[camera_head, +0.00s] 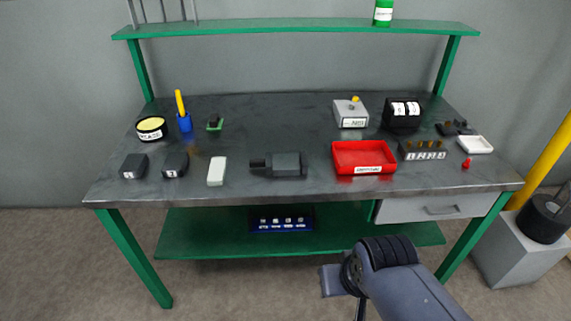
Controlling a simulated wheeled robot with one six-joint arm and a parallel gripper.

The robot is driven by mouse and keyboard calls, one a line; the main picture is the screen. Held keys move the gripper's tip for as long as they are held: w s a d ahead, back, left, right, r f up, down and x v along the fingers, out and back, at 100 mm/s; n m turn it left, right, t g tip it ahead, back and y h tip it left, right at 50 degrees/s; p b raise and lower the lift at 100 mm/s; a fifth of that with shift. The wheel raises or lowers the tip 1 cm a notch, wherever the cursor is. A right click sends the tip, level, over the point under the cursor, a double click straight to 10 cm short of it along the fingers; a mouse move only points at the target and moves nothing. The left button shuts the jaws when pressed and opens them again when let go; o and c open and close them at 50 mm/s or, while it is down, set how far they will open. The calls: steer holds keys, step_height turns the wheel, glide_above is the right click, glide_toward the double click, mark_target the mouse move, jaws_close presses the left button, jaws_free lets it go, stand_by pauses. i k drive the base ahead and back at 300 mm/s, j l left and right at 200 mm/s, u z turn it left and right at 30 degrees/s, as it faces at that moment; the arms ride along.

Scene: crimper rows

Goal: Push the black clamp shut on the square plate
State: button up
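A small black piece (214,119) sits on a small green square plate (221,127) at the back left of the workbench. It looks like the black clamp on its plate, but it is too small to tell how far the clamp stands open. My arm reaches in from the bottom right, in front of the bench. My gripper (345,290) seems to be at its left end, low and well apart from the clamp. Its fingers are not clear, and I cannot tell whether they are open or shut.
The dark bench top (270,115) has a clear middle. A yellow-handled tool in a blue holder (184,122) stands just left of the plate. A dark block (285,165), a white block (217,171) and a red tray (363,157) lie nearer the front. A green shelf (290,29) spans above.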

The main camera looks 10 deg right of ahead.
mark_target(261, 162)
steer(key=i+j+u, duration=0.25)
steer(key=i, duration=0.25)
steer(key=i+u, duration=0.25)
steer(key=i, duration=0.2)
